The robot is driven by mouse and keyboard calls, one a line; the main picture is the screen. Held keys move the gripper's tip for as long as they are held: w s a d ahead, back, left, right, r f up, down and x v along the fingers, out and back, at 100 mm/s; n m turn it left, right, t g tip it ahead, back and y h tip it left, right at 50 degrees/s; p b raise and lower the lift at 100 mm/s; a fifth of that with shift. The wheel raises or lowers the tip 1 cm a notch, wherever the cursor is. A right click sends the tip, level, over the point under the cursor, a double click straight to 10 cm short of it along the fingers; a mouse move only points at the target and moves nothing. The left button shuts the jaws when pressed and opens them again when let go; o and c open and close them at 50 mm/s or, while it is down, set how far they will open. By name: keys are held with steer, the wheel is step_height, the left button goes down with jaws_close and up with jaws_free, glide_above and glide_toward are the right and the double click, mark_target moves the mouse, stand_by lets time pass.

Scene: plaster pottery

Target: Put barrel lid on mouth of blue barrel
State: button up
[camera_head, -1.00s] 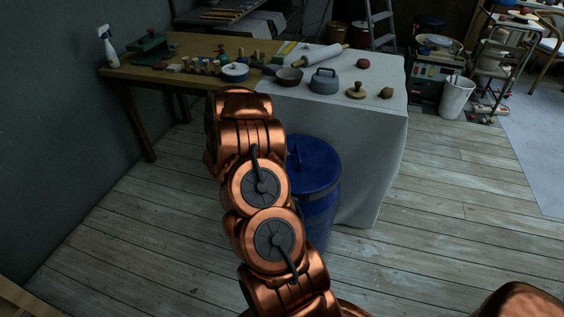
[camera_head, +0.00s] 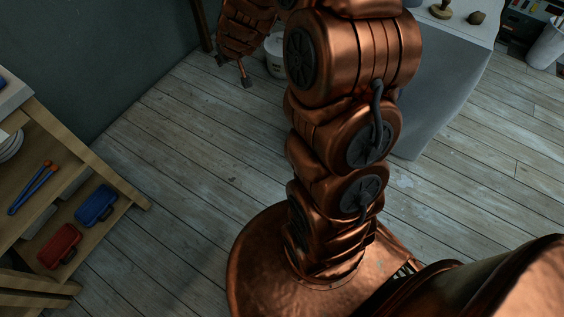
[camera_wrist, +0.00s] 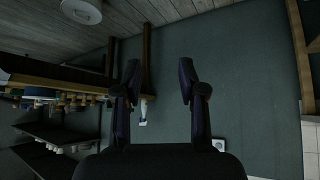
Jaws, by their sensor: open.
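My gripper (camera_head: 233,72) is at the end of my arm at the upper left of the head view, over the floor near the dark wall. In the wrist view my gripper (camera_wrist: 159,80) has its two dark fingers spread wide, with nothing between them but the wall behind. The blue barrel is not visible in either current view; my arm covers the middle of the head view. I cannot make out the barrel lid.
A whitish bucket (camera_head: 275,58) stands on the floor beside my arm. A cloth-covered table (camera_head: 452,75) is at the upper right. A wooden shelf (camera_head: 70,150) with a red case (camera_head: 60,245) and a blue case (camera_head: 96,205) is at left. Floor between is clear.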

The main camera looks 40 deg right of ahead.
steer(key=s+a+r+n+g+y, duration=0.25)
steer(key=s+a+r+y, duration=0.2)
steer(key=s+a, duration=0.95)
steer(key=s+d+r+g+h, duration=0.1)
steer(key=s+r+g, duration=0.1)
steer(key=s, duration=1.1)
steer(key=s+r+g+h, duration=0.2)
steer(key=s+g, duration=0.3)
steer(key=s, duration=0.8)
steer(key=shift+s+d+r+m, duration=0.25)
steer(key=shift+s+d+m, duration=0.15)
steer(key=shift+m, duration=0.05)
steer(key=shift+g, duration=0.25)
steer(key=s+p+v, duration=0.2)
steer(key=p+v, duration=0.9)
steer(key=shift+r, duration=0.5)
steer(key=shift+w+a, duration=0.1)
